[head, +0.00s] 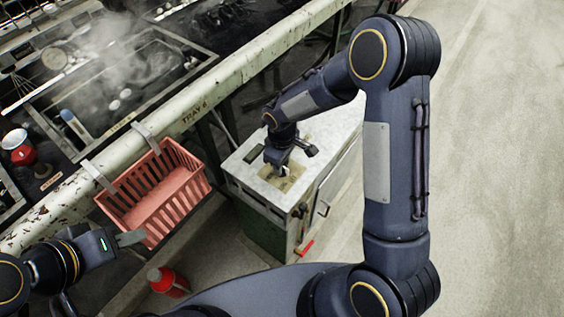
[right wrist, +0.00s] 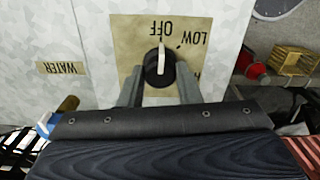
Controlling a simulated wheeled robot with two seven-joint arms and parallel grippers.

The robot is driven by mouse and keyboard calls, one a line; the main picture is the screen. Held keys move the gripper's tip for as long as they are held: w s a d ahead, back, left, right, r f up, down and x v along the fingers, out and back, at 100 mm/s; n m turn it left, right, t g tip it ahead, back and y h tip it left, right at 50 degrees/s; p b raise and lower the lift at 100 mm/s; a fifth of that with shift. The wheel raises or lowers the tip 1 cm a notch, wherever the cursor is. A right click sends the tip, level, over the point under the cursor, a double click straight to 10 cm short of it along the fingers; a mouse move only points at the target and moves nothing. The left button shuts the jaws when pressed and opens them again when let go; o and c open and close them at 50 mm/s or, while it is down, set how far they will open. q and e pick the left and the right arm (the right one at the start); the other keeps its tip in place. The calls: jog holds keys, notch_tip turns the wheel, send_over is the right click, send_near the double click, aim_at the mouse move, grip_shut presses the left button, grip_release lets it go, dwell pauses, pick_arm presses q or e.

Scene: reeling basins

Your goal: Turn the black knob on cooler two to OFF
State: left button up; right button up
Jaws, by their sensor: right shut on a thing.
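The black knob (right wrist: 160,68) shows in the right wrist view on a tan plate (right wrist: 125,45) marked OFF, LOW and a partly hidden third word. Its white pointer is in line with OFF. My right gripper (right wrist: 159,88) is shut on the knob, one finger on each side. In the head view my right gripper (head: 284,168) reaches down to the plate on top of a pale-topped green cabinet (head: 262,190), and the knob is mostly hidden there. No cooler number is readable. My left gripper (head: 131,238) is at the lower left, away from the cabinet; its jaw opening is unclear.
A red basket (head: 160,212) hangs on the pale rail marked TRAY 6 (head: 225,95) beside the cabinet. Steaming basins (head: 125,80) lie behind the rail. A red lever (head: 304,248) sticks out low on the cabinet. Floor at right is clear.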

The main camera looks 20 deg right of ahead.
jog(key=shift+n, duration=0.3)
dwell(0.4)
jog(key=o, duration=1)
jog(key=shift+c, duration=0.2)
notch_tip(320, 180, up, 8)
jog(key=shift+f+p, duration=0.1)
jog(key=shift+p, duration=0.25)
